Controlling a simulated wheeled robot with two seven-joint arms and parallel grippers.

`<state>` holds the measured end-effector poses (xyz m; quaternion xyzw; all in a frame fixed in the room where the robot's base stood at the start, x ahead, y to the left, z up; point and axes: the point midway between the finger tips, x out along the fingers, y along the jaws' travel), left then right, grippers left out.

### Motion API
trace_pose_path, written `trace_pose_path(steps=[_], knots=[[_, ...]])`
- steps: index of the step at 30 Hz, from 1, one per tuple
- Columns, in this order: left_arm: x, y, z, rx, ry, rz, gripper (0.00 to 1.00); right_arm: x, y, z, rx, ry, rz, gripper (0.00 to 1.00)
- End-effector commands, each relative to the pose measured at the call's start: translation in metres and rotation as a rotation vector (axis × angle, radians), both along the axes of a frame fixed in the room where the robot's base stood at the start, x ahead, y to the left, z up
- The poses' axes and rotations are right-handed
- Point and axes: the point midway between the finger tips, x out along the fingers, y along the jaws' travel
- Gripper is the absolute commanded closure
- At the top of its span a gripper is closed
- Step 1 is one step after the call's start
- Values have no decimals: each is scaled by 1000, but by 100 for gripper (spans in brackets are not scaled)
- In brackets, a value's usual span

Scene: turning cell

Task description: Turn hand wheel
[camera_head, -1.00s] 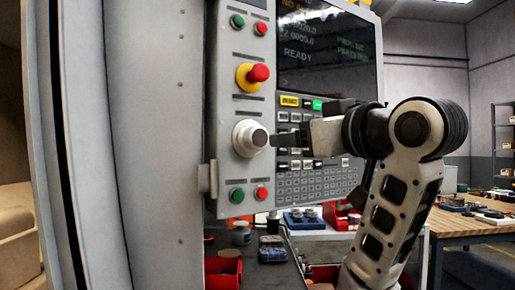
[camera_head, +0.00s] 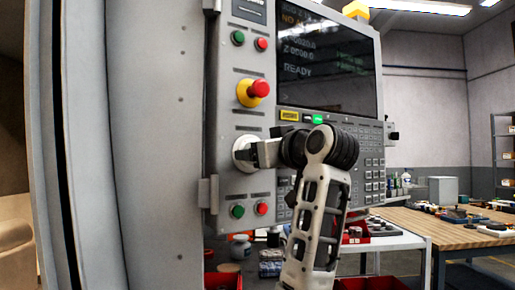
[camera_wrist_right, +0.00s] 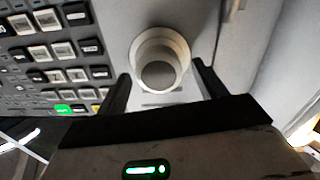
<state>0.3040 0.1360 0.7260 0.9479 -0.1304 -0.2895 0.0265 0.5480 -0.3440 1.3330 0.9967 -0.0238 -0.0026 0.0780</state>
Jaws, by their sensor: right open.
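The hand wheel (camera_head: 241,152) is a round, pale knob on the grey control panel, below the red emergency stop button on its yellow base. My right gripper (camera_head: 250,154) is in front of the wheel and hides part of it in the head view. In the right wrist view, the wheel (camera_wrist_right: 160,62) shows its grey cap and pale rim between the two dark fingers of my right gripper (camera_wrist_right: 160,85). The fingers are open, one on each side of the wheel. I cannot tell whether they touch it. My left gripper is not in view.
The emergency stop (camera_head: 257,90) is above the wheel. Green (camera_head: 238,211) and red (camera_head: 262,208) buttons are below it. A keypad (camera_wrist_right: 50,50) and a screen (camera_head: 325,70) are alongside. A wooden workbench (camera_head: 420,222) is at the right.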

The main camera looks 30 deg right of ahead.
Motion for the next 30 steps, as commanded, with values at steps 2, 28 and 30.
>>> trace_pose_path(steps=[2, 28, 30], knots=[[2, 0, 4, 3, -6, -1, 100, 9, 0, 1, 2, 1, 2, 30], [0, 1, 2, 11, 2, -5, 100, 18, -1, 0, -26, 1, -2, 62], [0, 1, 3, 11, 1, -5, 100, 18, -1, 0, -49, 1, -2, 62]])
